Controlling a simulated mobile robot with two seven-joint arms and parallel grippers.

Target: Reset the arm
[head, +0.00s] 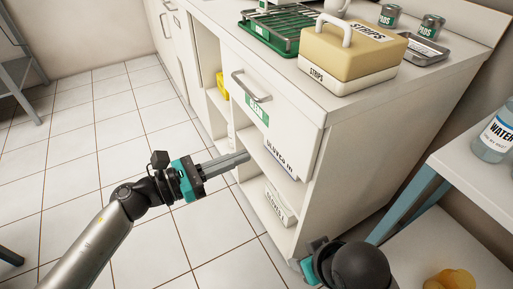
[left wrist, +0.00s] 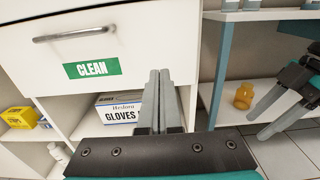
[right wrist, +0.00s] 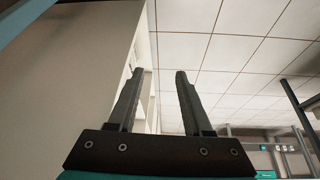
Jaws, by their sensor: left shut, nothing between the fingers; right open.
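My left gripper (head: 244,157) reaches in from the left in the head view, in front of the cabinet's open shelves and below its drawer. Its grey fingers are together with nothing between them, as the left wrist view (left wrist: 160,74) also shows. My right gripper is low at the bottom of the head view, mostly hidden by its own dark wrist.
The white cabinet has a drawer (head: 275,115) labelled CLEAN and a gloves box (left wrist: 119,112) on a shelf. On top are a green rack (head: 268,38) and a STRIPS box (head: 345,62). A side shelf unit with a water bottle (head: 495,135) stands right.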

